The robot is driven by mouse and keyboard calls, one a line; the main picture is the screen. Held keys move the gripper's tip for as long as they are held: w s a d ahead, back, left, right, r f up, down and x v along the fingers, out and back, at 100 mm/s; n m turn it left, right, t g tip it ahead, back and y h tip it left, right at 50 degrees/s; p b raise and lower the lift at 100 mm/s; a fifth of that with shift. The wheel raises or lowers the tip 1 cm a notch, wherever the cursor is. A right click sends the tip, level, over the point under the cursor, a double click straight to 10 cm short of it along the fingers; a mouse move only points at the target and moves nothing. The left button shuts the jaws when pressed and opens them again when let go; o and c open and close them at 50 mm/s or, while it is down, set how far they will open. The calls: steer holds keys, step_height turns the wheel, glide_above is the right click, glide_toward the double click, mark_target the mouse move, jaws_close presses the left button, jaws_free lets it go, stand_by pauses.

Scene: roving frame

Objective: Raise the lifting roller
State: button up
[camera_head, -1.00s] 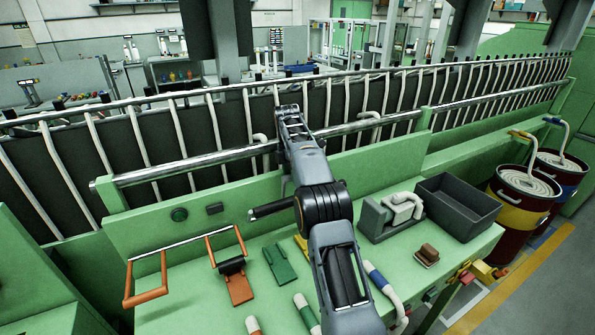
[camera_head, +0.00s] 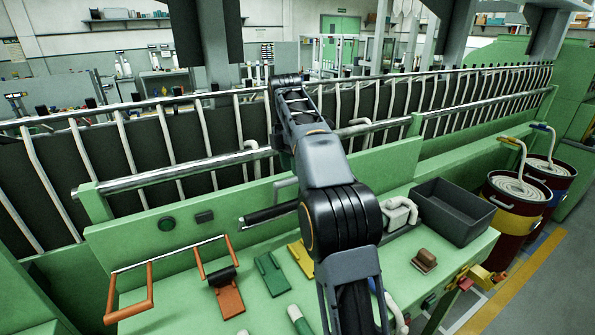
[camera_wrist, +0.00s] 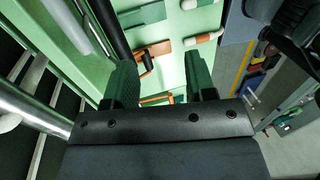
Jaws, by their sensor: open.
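A long silver roller (camera_head: 185,170) runs level across the front of the slanted bars in the head view. A shorter black rod (camera_head: 268,216) lies along the green panel just left of my arm, its right end hidden by the arm. I cannot tell for sure which is the lifting roller. My gripper is hidden behind my arm in the head view. In the wrist view my gripper (camera_wrist: 159,68) is open, its two dark green fingers apart with nothing between them. There a silver bar (camera_wrist: 32,120) passes to the left of the fingers, and a black bar (camera_wrist: 107,28) lies beyond them.
The green bench holds an orange-handled wire frame (camera_head: 130,311), a green plate (camera_head: 271,275), a yellow plate (camera_head: 301,257), a brown block (camera_head: 424,260) and a grey tray (camera_head: 470,239). Drums (camera_head: 515,231) stand at the right. Floor is free beyond the yellow line (camera_head: 516,278).

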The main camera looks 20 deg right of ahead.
steer(key=shift+s+a+r, duration=0.1)
steer(key=shift+s+r, duration=0.2)
steer(key=shift+s, duration=0.3)
steer(key=shift+s+a+r, duration=0.1)
steer(key=shift+s+r, duration=0.15)
steer(key=shift+s, duration=0.4)
steer(key=shift+s+a+r, duration=0.1)
steer(key=shift+s+r, duration=0.2)
steer(key=shift+s, duration=0.3)
